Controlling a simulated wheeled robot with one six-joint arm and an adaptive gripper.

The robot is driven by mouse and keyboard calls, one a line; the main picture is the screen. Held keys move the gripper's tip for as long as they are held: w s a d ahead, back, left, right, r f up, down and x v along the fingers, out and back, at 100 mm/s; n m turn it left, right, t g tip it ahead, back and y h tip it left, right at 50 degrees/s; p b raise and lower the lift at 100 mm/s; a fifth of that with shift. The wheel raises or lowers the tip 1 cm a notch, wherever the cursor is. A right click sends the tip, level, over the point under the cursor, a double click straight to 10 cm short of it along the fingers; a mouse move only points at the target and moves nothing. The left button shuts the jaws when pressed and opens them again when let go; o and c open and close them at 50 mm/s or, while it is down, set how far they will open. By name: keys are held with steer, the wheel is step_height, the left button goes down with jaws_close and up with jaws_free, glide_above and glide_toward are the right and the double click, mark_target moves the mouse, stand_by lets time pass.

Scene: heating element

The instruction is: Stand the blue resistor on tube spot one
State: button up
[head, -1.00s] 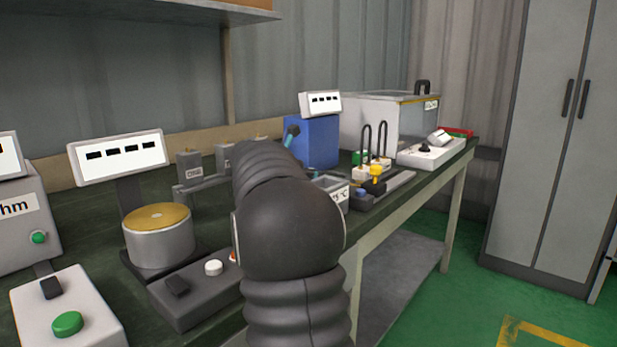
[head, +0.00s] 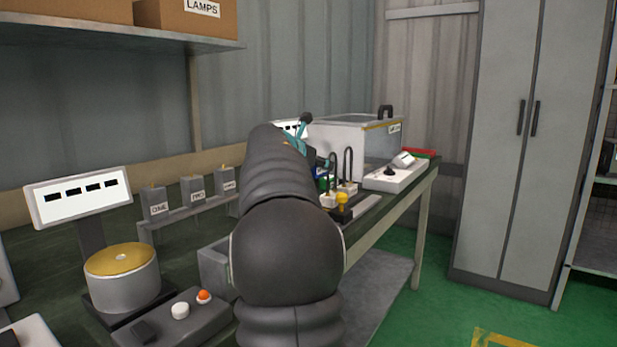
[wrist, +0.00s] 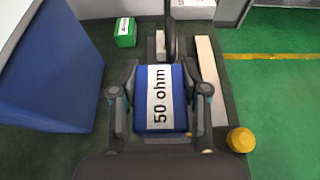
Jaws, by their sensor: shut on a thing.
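The blue resistor (wrist: 181,120), a block with a white "50 ohm" label, sits between the two fingers of my gripper (wrist: 160,95) in the wrist view. The fingers press on its left and right sides. In the head view, teal parts of my gripper (head: 299,135) show beyond my dark arm, and the held resistor cannot be made out clearly.
A big blue box (wrist: 45,75) stands close on the left in the wrist view. A green block (wrist: 124,32), a pale strip (wrist: 209,82) and a yellow knob (wrist: 240,139) lie around. Black loops (head: 348,162) stand beyond my arm; a lidded tank (head: 345,139) is behind.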

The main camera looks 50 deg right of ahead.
mark_target(318, 177)
steer(key=shift+s+d, duration=0.1)
steer(key=shift+s+a+f+m+g+b, duration=0.15)
steer(key=shift+a+m+g+b, duration=0.15)
steer(key=shift+m+g+b, duration=0.25)
steer(key=shift+s+a+r+m+g+b, duration=0.15)
steer(key=shift+a+m+g+b, duration=0.15)
steer(key=shift+m+g, duration=0.25)
steer(key=shift+s+a+m+g+b, duration=0.25)
steer(key=shift+a+m+g, duration=0.2)
steer(key=shift+g, duration=0.15)
steer(key=shift+s+a+m+g+b, duration=0.25)
steer(key=shift+a+m+g, duration=0.2)
steer(key=shift+g, duration=0.15)
steer(key=shift+s+a+g, duration=0.1)
steer(key=shift+a+g, duration=0.05)
steer(key=shift+g, duration=0.15)
steer(key=shift+m, duration=0.3)
steer(key=shift+a+f+b, duration=0.1)
steer(key=shift+f+b, duration=1.4)
steer(key=shift+f, duration=3.35)
steer(key=shift+f, duration=0.1)
steer(key=o, duration=1.2)
